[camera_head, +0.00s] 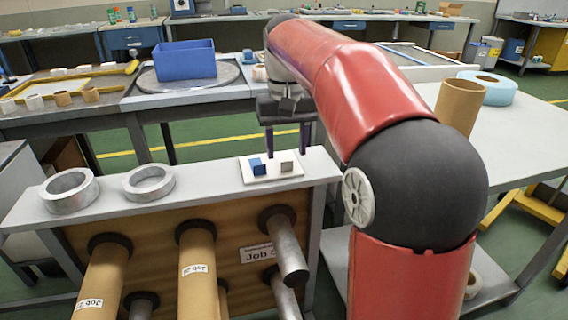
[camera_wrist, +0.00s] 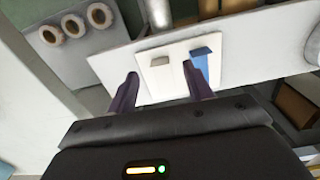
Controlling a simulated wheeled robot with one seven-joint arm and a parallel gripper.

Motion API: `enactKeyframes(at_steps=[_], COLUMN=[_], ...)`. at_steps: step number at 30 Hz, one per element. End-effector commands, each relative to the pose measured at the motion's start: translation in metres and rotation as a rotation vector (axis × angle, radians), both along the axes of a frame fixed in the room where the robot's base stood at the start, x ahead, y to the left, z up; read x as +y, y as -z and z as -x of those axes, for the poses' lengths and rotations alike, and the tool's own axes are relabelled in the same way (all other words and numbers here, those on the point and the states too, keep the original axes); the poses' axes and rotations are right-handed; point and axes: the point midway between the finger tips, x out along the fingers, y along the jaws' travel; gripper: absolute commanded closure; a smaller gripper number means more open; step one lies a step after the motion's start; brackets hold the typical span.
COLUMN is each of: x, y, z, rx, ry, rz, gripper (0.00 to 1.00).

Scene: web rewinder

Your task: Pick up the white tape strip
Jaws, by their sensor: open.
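A white pad (camera_head: 250,179) lies on the grey ledge and bears two small strips. The white or pale grey tape strip (camera_head: 287,168) is on its right in the head view, and the blue strip (camera_head: 257,167) is on its left. In the wrist view the white tape strip (camera_wrist: 160,62) is left of the blue strip (camera_wrist: 200,54). My gripper (camera_head: 286,140) points down above the pad, open and empty. In the wrist view its fingers (camera_wrist: 160,72) are spread to either side of the white strip, with the right finger close to the blue strip. Fingertip height above the pad is unclear.
Two metal rings (camera_head: 149,183) lie on the ledge (camera_head: 210,190) to the left. Brown cores and metal shafts jut out below it. A blue bin (camera_head: 185,60) stands behind. A brown tube (camera_head: 459,104) and a blue roll (camera_head: 488,88) are on the right table.

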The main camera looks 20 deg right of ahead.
Motion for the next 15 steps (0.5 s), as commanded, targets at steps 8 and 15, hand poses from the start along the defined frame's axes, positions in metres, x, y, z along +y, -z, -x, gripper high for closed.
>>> enactKeyframes(at_steps=[8, 15], x=[0.0, 0.0], y=[0.035, 0.036], z=[0.001, 0.001], rx=[0.0, -0.002], ry=[0.0, 0.0], rz=[0.0, 0.0], gripper=[0.49, 0.49])
